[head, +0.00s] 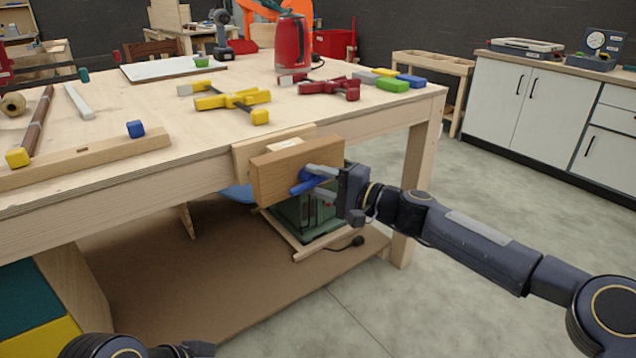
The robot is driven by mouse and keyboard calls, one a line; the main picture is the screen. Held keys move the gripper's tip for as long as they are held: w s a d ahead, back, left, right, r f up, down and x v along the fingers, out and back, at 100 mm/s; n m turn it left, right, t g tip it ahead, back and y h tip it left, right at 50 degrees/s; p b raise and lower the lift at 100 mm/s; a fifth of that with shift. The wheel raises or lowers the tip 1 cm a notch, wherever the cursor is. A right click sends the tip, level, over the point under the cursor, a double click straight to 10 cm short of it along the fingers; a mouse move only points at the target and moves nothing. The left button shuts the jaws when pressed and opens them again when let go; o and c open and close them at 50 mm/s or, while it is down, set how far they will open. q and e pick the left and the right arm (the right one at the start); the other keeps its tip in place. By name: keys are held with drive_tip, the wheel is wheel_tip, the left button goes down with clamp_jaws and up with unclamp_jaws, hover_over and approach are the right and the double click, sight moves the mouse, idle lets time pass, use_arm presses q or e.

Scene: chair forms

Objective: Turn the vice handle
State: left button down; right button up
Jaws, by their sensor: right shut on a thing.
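The wooden vice (283,180) is fixed to the front edge of the workbench, with a thick wooden jaw facing me. Its blue handle (304,185) sticks out from the face of that jaw. My right gripper (318,182) is at the vice front, with its grey fingers around the blue handle, shut on it. The fingers and palm hide part of the handle. My left arm shows only as dark links at the bottom left edge, and its gripper fingers are not visible.
The workbench (150,110) carries yellow clamps (232,100), red clamps (330,86), a red kettle (292,42) and a wooden beam (85,158). A green machine (308,218) stands on the shelf below the vice. Open floor lies to the right, before white cabinets (545,105).

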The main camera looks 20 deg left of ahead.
drive_tip(key=shift+f, duration=0.15)
idle(0.8)
drive_tip(key=o, duration=1)
drive_tip(key=shift+d, duration=0.1)
drive_tip(key=shift+d, duration=0.15)
drive_tip(key=v, duration=0.7)
drive_tip(key=shift+s+d, duration=0.1)
drive_tip(key=shift+d, duration=0.1)
